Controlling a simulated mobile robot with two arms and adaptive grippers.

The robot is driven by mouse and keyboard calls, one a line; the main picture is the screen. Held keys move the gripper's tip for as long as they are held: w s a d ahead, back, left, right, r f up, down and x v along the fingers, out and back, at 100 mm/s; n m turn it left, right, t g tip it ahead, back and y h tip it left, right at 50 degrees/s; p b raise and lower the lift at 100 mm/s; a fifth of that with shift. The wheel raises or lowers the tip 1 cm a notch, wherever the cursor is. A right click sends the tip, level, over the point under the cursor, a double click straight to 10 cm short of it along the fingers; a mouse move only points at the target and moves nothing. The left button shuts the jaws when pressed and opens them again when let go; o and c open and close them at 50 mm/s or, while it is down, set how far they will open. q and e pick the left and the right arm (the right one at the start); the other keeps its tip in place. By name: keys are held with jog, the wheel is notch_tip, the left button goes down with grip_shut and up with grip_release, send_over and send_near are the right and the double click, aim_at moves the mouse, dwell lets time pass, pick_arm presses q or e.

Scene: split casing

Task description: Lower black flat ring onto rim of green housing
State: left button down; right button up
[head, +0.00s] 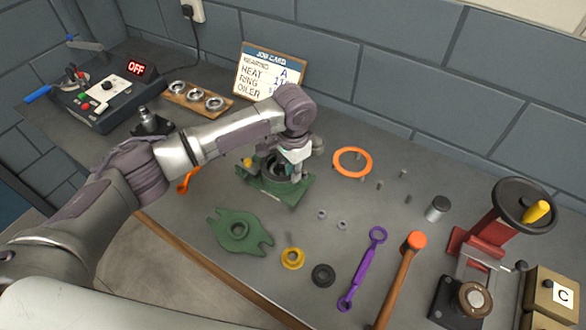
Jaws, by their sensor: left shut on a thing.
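The green housing (287,194) stands on the bench near the middle of the head view, with a dark round opening at its top. My left gripper (296,160) points down at the right side of this opening, with its fingers close over the rim. It is shut on what seems to be the black flat ring, a thin dark edge at the housing's top. The arm and gripper hide much of it, and I cannot tell if ring and rim touch. My right gripper is not in view.
An orange ring (352,162) and several small pins lie right of the housing. A green cover (240,232), yellow ring (292,258), small black ring (323,275), purple wrench (362,270) and hammer (400,275) lie in front. A red press (490,235) stands at right.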

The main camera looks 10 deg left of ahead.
pick_arm(q)
jog(key=shift+f+p, duration=0.1)
jog(key=shift+p, duration=0.2)
dwell(0.5)
jog(key=c, duration=1.1)
grip_release()
notch_tip(320, 180, up, 11)
jog(key=p, duration=1.1)
jog(key=shift+f, duration=0.2)
